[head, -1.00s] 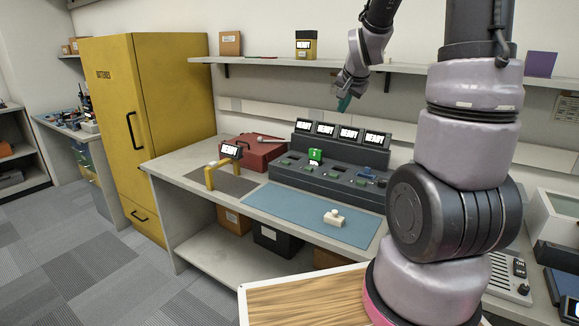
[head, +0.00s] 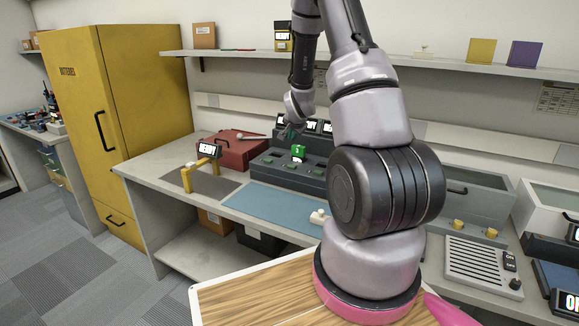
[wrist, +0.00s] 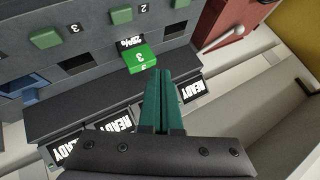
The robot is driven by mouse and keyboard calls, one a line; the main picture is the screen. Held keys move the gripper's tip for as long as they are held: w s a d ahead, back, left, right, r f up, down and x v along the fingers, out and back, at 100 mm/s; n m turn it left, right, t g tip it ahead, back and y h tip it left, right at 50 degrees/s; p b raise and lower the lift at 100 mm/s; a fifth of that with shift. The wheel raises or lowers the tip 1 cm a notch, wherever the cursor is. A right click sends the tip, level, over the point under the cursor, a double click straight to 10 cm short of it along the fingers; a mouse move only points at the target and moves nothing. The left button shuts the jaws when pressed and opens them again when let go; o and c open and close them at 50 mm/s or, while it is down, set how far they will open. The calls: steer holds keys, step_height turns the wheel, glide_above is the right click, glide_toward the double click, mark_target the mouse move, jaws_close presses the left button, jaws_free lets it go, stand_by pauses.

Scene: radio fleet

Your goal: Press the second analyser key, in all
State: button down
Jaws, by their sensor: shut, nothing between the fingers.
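The analyser (head: 262,169) is a dark grey sloped bank at the back of the bench, with green keys and white READY screens. The wrist view shows it upside down. There, a "2" stands between a green key (wrist: 122,15) and another green key (wrist: 180,3) at the top edge; a "3" stands beside a third key (wrist: 45,38). A bright green block marked 3 (wrist: 139,58) stands up from one slot. My gripper (wrist: 161,72) is shut and empty, its teal fingertips close beside this block; contact is unclear. In the head view my gripper (head: 291,131) is above the analyser, and my arm hides its right part.
A blue mat (head: 265,202) lies in front of the analyser, with a small white object (head: 318,216) on it. A red case (head: 235,150) and a yellow stand with a screen (head: 208,150) are to the left. A shelf (head: 230,53) runs above.

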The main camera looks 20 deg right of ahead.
mark_target(292, 166)
steer(key=shift+f, duration=0.1)
steer(key=shift+f, duration=4.3)
steer(key=shift+f, duration=0.1)
steer(key=shift+f, duration=0.3)
steer(key=shift+f, duration=0.45)
steer(key=shift+r, duration=0.85)
steer(key=shift+r, duration=2.55)
